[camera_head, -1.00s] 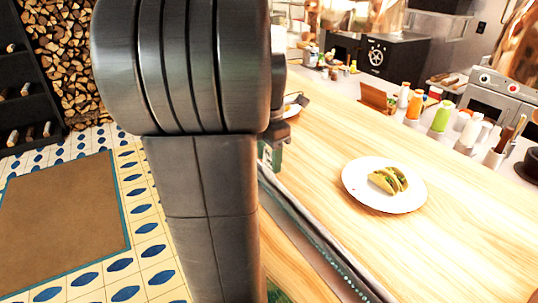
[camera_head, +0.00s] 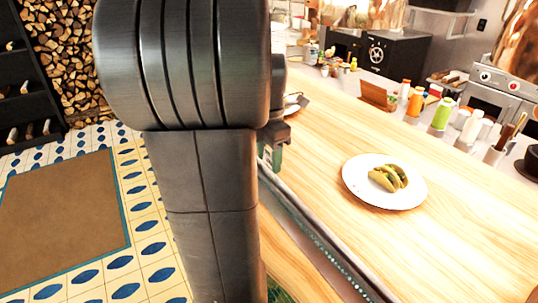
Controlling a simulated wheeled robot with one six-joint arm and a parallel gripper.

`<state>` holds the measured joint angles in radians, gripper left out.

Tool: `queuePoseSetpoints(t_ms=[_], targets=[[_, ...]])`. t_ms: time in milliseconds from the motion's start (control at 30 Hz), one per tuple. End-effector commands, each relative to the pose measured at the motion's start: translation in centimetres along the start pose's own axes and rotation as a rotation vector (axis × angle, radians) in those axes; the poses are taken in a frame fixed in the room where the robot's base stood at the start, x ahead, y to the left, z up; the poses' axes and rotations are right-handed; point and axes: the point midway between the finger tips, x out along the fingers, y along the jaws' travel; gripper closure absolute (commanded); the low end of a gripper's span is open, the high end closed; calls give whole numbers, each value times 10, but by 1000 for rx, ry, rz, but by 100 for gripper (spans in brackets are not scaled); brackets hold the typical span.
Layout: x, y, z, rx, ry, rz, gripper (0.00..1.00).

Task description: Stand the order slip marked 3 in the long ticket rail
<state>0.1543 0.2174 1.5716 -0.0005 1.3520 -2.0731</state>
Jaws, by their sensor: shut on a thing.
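My gripper (camera_head: 275,157) shows only in part, just right of my own arm, above the near edge of the counter. Its greenish fingertip area is shut on a small pale edge, which looks like the order slip (camera_head: 267,154). The number on it cannot be read, and most of it is hidden behind the arm. A long metal strip, which looks like the long ticket rail (camera_head: 325,250), runs along the counter's near edge, from below the gripper toward the bottom right. Its far end is hidden by my arm.
A white plate (camera_head: 360,190) with tacos (camera_head: 390,178) sits on the pale wooden counter (camera_head: 460,230). Another plate (camera_head: 293,105) is partly hidden beyond the gripper. Bottles, including a green one (camera_head: 441,114), and a wooden holder (camera_head: 378,97) line the far side.

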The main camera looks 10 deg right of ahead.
Motion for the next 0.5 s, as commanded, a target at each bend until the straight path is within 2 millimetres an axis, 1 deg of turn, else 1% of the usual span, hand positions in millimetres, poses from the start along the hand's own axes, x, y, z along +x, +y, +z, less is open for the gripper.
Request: queuePoseSetpoints(t_ms=[433,467,500], targets=[[1,0,0,0,0,0,61],[1,0,0,0,0,0,45],[1,0,0,0,0,0,37]])
